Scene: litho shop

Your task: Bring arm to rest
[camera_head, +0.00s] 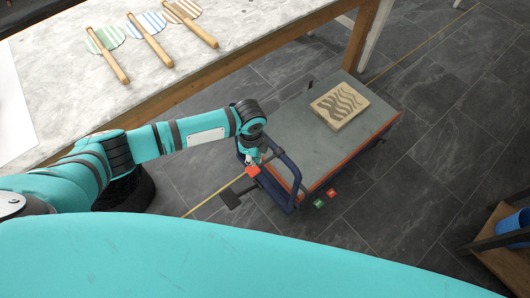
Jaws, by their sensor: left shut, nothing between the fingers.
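My left arm (170,139) in teal and black reaches in from the left, between the table and the trolley. My left gripper (254,158) is small and partly hidden below the wrist, by the trolley's handle end. It is shut with nothing visible in it. I cannot tell whether it touches the handle. My right gripper is out of view.
A grey-topped trolley (298,125) with a dark blue handle (291,185) carries a block with wavy carved lines (340,105). A marble-topped table (60,75) holds several striped paddles (150,38). A wooden stand (505,255) with a blue bucket (514,228) is at lower right. Dark tiled floor lies open at right.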

